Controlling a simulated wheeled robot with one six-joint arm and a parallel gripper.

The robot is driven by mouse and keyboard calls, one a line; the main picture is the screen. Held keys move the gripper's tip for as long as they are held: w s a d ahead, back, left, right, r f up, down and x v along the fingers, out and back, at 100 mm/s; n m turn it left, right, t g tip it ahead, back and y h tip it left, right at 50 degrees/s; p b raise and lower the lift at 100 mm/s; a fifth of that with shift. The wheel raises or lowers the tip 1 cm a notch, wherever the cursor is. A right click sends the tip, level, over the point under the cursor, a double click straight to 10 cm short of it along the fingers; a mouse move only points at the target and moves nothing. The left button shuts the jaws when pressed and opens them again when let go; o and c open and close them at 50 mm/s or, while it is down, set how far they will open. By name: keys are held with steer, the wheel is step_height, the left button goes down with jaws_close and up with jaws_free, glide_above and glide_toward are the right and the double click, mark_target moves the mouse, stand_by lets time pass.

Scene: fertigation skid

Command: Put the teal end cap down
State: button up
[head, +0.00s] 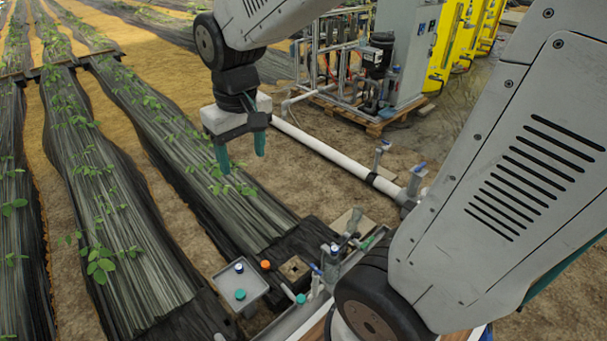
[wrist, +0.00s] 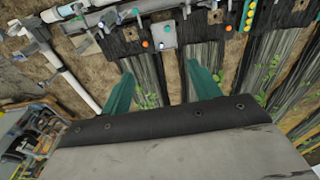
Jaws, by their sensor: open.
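A teal end cap (head: 240,294) rests on a small grey tray (head: 224,283), beside a dark blue cap (head: 239,267). A second small teal piece (head: 300,298) shows to the right, by the grey trough; I cannot tell whether it is also a cap. My gripper (head: 241,161) hangs in the air above the crop rows, well above and apart from the tray. Its two teal fingers are spread with nothing between them. In the wrist view the open fingers (wrist: 158,66) point toward the tray (wrist: 170,36), which lies beyond them.
An orange cap (head: 265,264) sits just right of the tray, near a brown square plate (head: 294,269). A white pipe (head: 335,157) with valves runs across the soil. A pipe skid (head: 350,85) on a pallet stands behind. Air around my gripper is clear.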

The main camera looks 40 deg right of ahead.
steer(key=s+r, duration=0.1)
steer(key=s, duration=0.7)
steer(key=s+r, duration=0.2)
steer(key=s, duration=0.6)
steer(key=shift+d+r, duration=0.25)
steer(key=shift+d, duration=0.15)
